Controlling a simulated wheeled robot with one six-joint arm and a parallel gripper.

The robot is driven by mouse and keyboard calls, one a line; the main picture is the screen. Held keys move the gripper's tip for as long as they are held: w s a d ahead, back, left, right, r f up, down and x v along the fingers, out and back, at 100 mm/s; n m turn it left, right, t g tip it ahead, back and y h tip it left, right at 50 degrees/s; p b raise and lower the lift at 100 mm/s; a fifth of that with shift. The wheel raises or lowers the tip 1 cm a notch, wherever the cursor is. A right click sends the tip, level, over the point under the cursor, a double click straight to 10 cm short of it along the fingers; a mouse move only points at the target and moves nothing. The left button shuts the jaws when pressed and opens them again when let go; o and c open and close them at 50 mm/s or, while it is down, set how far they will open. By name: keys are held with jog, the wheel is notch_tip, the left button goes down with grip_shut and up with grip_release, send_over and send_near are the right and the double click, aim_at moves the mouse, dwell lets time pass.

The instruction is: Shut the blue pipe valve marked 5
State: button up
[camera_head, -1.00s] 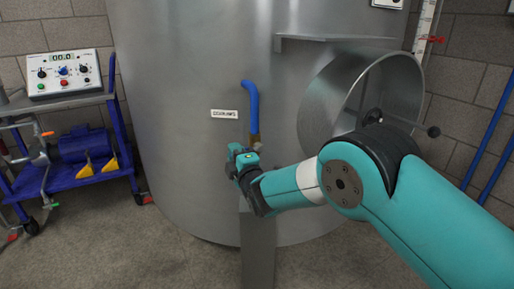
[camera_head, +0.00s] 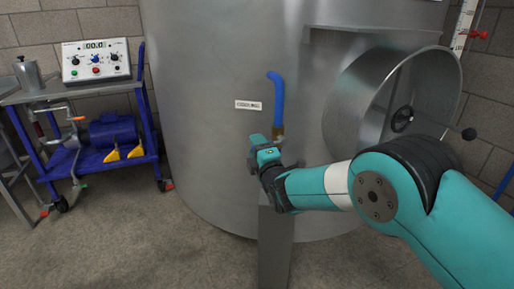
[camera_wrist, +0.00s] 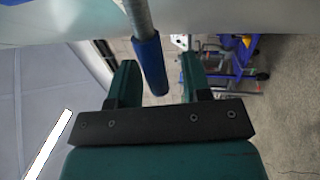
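A blue pipe (camera_head: 277,95) bends down the front of the steel tank to a brass-coloured valve (camera_head: 277,131), which my arm partly covers. My gripper (camera_head: 257,143) is just left of and below that valve. In the wrist view, a metal rod with a blue sleeve (camera_wrist: 150,62) reaches down between the two teal fingers of my gripper (camera_wrist: 157,68). The fingers are open, with a gap on each side of the sleeve. No number 5 can be read in either view.
The steel tank (camera_head: 205,150) has a small white label (camera_head: 248,105), too blurred to read. Its round open hatch (camera_head: 385,105) with a handwheel is right of the valve. A blue trolley (camera_head: 50,170) with a control box (camera_head: 96,60) stands at left. Floor between is clear.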

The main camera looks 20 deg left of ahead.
jog(key=shift+d, duration=0.1)
jog(key=b+v, duration=1.2)
jog(key=v, duration=0.5)
jog(key=shift+s+d+f, duration=0.1)
